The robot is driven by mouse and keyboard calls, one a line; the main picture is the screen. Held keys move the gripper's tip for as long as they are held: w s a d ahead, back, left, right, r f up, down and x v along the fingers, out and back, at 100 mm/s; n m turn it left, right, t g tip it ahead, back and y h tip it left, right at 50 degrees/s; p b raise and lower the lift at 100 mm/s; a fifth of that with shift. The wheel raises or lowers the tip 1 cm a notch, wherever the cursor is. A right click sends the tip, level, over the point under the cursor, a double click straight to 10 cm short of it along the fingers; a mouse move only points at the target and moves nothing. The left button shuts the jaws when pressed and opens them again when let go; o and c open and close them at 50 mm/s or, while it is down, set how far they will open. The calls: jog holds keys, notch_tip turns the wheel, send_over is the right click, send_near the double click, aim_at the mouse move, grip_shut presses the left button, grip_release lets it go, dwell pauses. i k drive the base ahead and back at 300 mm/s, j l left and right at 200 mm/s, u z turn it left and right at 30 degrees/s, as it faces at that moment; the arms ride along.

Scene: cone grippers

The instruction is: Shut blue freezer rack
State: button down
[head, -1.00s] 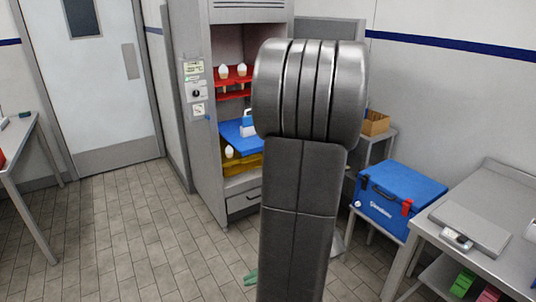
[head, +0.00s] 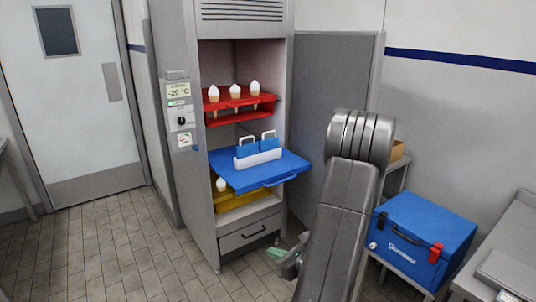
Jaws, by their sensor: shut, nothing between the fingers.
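The blue freezer rack (head: 230,178) sticks out of the front of the open upright freezer (head: 211,215), slanting toward the lower right. It has a blue handle on its front edge. A white holder with blue, white-topped items (head: 258,156) stands on it. My gripper (head: 277,255), grey with green fingertips, is low in front of the freezer drawer, below and apart from the blue rack. It is shut and empty. Part of it is hidden behind my arm.
Above is a red rack (head: 225,104) with several cones; below is a yellow rack (head: 237,200) with a cone. The freezer door (head: 335,85) stands open at the right. A blue cooler (head: 420,238) sits lower right. The floor at left is clear.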

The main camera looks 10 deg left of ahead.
aim_at(243, 175)
jog(key=i+j+z, duration=0.15)
jog(key=i+j, duration=0.15)
jog(key=i, duration=0.3)
jog(key=i+j+z, duration=0.1)
jog(key=i+j, duration=0.25)
jog(key=i, duration=0.2)
jog(key=i+j+z, duration=0.15)
jog(key=i+j, duration=0.25)
jog(key=i, duration=0.2)
